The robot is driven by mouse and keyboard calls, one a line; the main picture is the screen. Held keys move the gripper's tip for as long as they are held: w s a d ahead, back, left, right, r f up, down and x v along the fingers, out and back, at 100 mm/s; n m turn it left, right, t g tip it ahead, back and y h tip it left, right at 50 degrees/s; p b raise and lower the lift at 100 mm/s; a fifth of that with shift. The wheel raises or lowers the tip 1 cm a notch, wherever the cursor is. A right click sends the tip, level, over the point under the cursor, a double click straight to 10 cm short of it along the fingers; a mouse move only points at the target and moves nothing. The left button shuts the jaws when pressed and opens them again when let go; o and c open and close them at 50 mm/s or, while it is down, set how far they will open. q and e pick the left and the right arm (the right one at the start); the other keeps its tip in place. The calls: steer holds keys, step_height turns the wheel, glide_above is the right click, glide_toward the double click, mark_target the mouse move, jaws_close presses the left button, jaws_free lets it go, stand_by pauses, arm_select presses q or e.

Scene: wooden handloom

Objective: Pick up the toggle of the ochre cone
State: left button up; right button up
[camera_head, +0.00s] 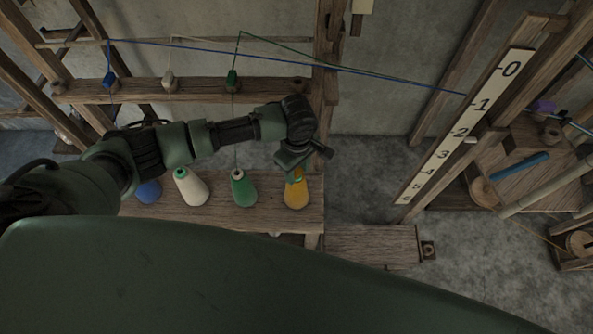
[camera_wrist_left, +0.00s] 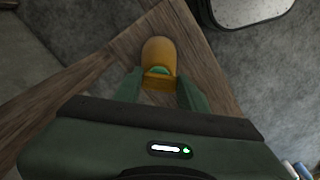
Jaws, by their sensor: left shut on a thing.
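The ochre cone (camera_head: 296,195) stands upright at the right end of a wooden shelf (camera_head: 262,218), and it also shows in the left wrist view (camera_wrist_left: 158,51). Its ochre toggle (camera_wrist_left: 160,83) is between the two green fingers of my left gripper (camera_head: 297,173), just above the green top of the cone. My left gripper (camera_wrist_left: 161,88) is shut on the toggle. In the head view the gripper partly hides the toggle and the cone's top. My right gripper is not in view.
Green (camera_head: 237,189), cream (camera_head: 190,186) and blue (camera_head: 149,190) cones stand to the left, the blue partly behind my arm. Their toggles hang on the rail (camera_head: 200,90) behind. A numbered board (camera_head: 463,130) stands to the right. A wooden post (camera_head: 327,60) rises behind the gripper.

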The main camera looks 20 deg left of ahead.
mark_target(297, 173)
arm_select(q)
steer(key=shift+r, duration=0.1)
step_height(297, 173, up, 20)
steer(key=shift+b, duration=0.4)
stand_by(0.4)
